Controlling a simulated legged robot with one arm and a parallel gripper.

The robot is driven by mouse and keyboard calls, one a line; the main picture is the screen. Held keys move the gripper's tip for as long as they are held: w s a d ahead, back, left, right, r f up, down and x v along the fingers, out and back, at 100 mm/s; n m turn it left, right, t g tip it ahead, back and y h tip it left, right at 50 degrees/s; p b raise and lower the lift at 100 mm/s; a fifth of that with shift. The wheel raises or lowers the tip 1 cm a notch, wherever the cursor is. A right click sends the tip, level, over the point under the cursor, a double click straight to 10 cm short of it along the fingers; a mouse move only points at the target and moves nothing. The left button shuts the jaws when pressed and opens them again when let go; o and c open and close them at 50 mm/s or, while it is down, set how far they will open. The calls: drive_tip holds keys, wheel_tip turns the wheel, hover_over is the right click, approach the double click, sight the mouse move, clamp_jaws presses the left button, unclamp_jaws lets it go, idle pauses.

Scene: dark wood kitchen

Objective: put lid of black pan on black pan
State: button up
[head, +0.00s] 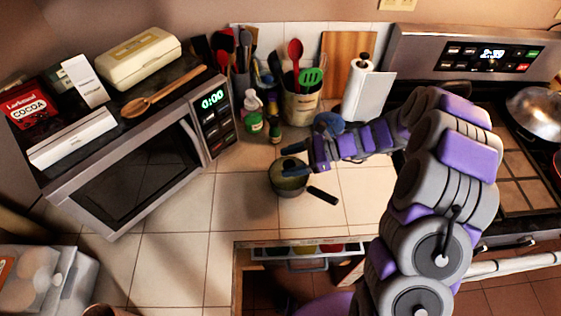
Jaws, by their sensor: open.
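A small dark pan (288,187) stands on the tiled counter in the middle of the head view, its black handle (322,195) pointing to the lower right. Its round top looks yellowish and slightly shiny; I cannot tell whether this is a glass lid or the pan's inside. My gripper (287,158) comes in from the right. It is open, its dark fingertips pointing left at the pan's far rim. I cannot tell whether they touch the pan. No separate lid beside the pan can be made out.
A microwave (135,175) stands at left with boxes and a wooden spoon on top. Soap bottle (254,122), utensil crock (300,105) and paper towel roll (358,88) stand behind. The stove (510,150) at right holds a shiny metal pan or cover (537,108). Counter left of the pan is clear.

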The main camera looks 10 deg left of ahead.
drive_tip(key=p+v, duration=0.1)
drive_tip(key=v, duration=0.8)
drive_tip(key=shift+p, duration=0.3)
drive_tip(key=shift+a, duration=0.1)
drive_tip(key=s+d+r+n+g+h, duration=0.15)
drive_tip(key=s+r+n+h, duration=0.65)
drive_tip(key=s, duration=0.8)
drive_tip(key=s+d+r+n+t+h, duration=0.1)
drive_tip(key=s+d+r+n+h, duration=0.1)
drive_tip(key=s+d, duration=0.4)
drive_tip(key=s+d+r+n+t+h, duration=0.2)
drive_tip(key=s+d+n, duration=0.3)
drive_tip(key=s, duration=0.6)
drive_tip(key=shift+d+r+h, duration=0.55)
drive_tip(key=shift+d+h, duration=0.05)
drive_tip(key=shift+d, duration=0.2)
drive_tip(key=shift+w, duration=0.1)
drive_tip(key=shift+c, duration=0.2)
